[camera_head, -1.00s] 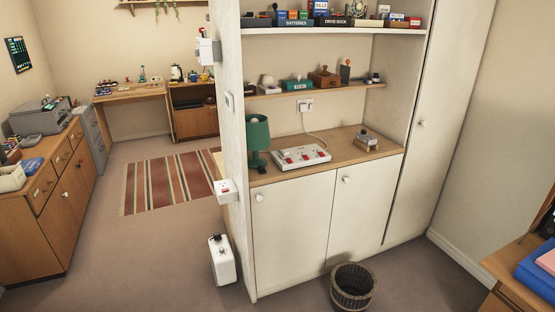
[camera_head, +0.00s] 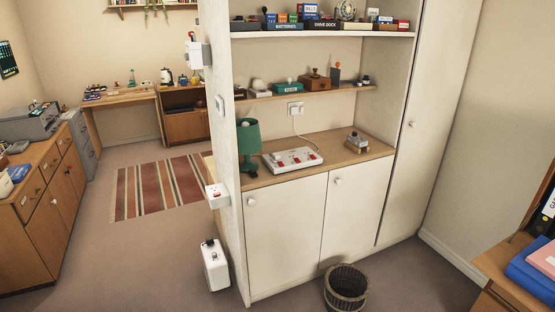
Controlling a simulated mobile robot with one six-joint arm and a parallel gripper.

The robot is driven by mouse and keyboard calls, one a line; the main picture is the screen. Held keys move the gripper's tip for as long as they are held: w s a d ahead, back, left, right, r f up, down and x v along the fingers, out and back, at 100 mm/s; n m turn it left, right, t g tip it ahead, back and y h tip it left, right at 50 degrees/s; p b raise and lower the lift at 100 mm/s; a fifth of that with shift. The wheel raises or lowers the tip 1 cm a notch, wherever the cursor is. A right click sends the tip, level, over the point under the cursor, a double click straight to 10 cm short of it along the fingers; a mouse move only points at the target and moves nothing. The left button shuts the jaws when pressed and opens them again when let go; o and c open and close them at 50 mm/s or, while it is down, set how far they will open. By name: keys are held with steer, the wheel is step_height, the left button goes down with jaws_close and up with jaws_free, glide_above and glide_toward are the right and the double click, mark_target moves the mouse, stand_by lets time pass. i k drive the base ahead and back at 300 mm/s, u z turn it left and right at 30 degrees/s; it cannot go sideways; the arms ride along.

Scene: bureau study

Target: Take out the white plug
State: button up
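A white plug (camera_head: 296,112) appears to sit in a white wall socket (camera_head: 296,105) at the back of the alcove, above the counter. A white cord runs down from it to a white power strip (camera_head: 290,160) with red switches on the wooden counter. The plug is small at this distance, and its exact fit in the socket cannot be told. My gripper is not in view.
A green lamp (camera_head: 248,136) and a small grey device (camera_head: 356,142) stand beside the strip. A loaded shelf (camera_head: 345,88) is just above the socket. A wicker basket (camera_head: 346,287) stands before the white cupboard doors (camera_head: 285,235). Open floor lies left, with a striped rug (camera_head: 158,188).

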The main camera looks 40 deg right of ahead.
mark_target(276, 158)
steer(key=z, duration=0.05)
steer(key=i, duration=0.9)
steer(key=u, duration=0.05)
